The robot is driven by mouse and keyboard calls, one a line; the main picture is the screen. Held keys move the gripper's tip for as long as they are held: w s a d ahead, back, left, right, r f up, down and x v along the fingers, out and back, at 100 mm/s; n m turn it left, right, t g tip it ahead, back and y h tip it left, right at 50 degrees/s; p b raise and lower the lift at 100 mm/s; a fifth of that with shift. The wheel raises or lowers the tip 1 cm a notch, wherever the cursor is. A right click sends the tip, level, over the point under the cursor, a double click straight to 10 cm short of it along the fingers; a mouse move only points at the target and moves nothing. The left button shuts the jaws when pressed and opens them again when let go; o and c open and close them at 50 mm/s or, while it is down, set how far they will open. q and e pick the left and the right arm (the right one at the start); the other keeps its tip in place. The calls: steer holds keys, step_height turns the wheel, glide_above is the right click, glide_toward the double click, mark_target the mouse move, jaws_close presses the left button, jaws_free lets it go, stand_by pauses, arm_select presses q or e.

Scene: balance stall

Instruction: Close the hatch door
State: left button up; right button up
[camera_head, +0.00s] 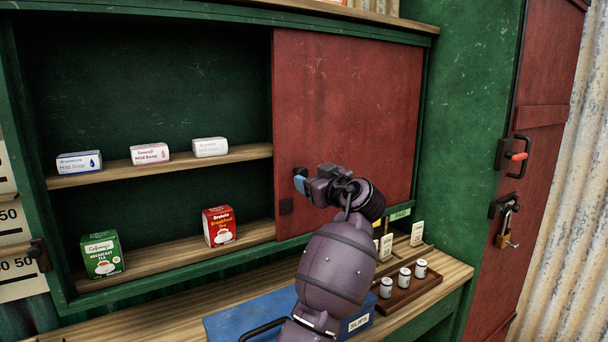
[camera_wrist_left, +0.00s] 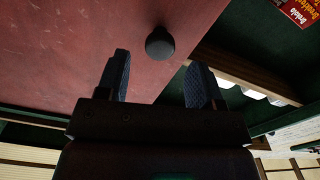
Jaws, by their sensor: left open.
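The hatch door (camera_head: 350,110) is a scuffed red sliding panel across the right part of the green cabinet front; the left part stands open. In the left wrist view the panel (camera_wrist_left: 90,45) fills the upper left, with a round dark knob (camera_wrist_left: 160,43) near its edge. My left gripper (camera_head: 303,184) is at the panel's lower left edge, beside the knob. In the left wrist view my left gripper (camera_wrist_left: 155,82) is open, its fingers spread to either side below the knob; I cannot tell whether they touch it. My right gripper is not in view.
Soap boxes (camera_head: 150,154) stand on the upper shelf, tea boxes (camera_head: 219,226) on the lower one. A blue box (camera_head: 240,316) labelled slips and a wooden tray (camera_head: 415,287) with small tins sit on the counter. A padlock (camera_head: 507,228) hangs on a red door at right.

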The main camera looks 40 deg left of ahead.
mark_target(304, 174)
arm_select(q)
steer(key=shift+x, duration=1.95)
jaws_close()
